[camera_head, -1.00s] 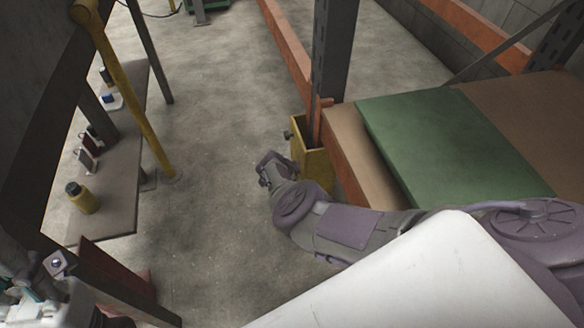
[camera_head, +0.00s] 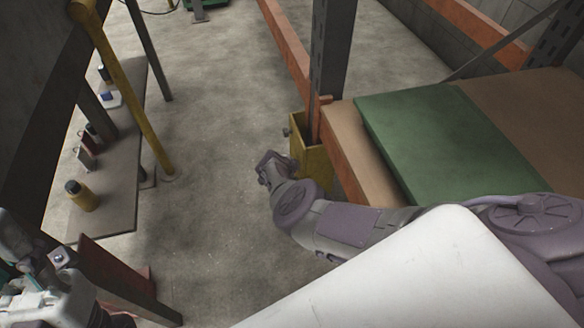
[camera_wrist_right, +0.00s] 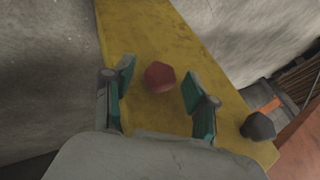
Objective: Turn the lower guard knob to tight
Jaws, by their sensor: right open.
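The yellow guard (camera_head: 312,165) stands at the foot of the grey rack upright. In the right wrist view its yellow face (camera_wrist_right: 180,45) carries a red faceted knob (camera_wrist_right: 159,77) and a dark grey knob (camera_wrist_right: 258,126) near one end. The dark knob (camera_head: 286,132) also shows near the guard's top in the head view. My right gripper (camera_head: 266,168) is beside the guard. In its wrist view the fingers (camera_wrist_right: 158,82) are open, one on either side of the red knob, with gaps visible. My left gripper (camera_head: 30,272) is partly in view at lower left; its fingers are unclear.
A green board (camera_head: 450,145) lies on the rack's shelf at right. A low bench (camera_head: 125,190) at left holds a yellow bottle (camera_head: 82,196) and small items. A yellow post (camera_head: 135,90) stands beside it. The concrete floor (camera_head: 215,100) between is clear.

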